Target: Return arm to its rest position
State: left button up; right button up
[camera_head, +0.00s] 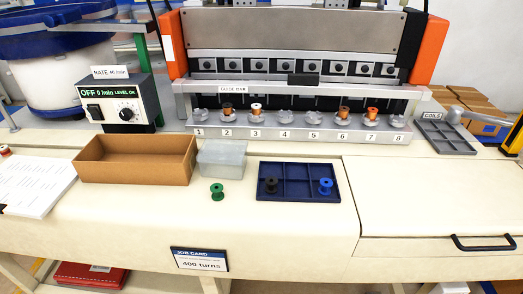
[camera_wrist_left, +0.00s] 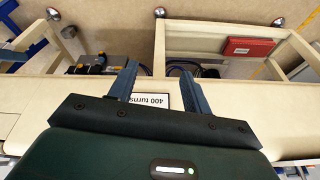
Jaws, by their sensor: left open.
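My left gripper (camera_wrist_left: 160,78) shows only in the left wrist view. Its two blue-grey fingers stand apart, and nothing is between them that I can see held. Behind the fingers, the job card reading 400 turns (camera_wrist_left: 153,101) shows on the bench edge. In the head view neither of my grippers is in sight. The same job card (camera_head: 199,259) hangs on the bench front there.
A blue divided tray (camera_head: 298,168) holds a black spool (camera_head: 271,185) and a blue spool (camera_head: 325,186). A green spool (camera_head: 217,192) stands beside a clear box (camera_head: 222,157) and a cardboard tray (camera_head: 135,158). The winding machine (camera_head: 290,75) stands behind, with several spools seated.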

pick_arm(q)
jog(key=w+d+f+t+h, duration=0.2)
jog(key=w+d+f+t, duration=0.3)
jog(key=f, duration=0.4)
jog(key=shift+d+f+t, duration=0.15)
jog(key=shift+f+t, duration=0.2)
jog(key=shift+t, duration=0.35)
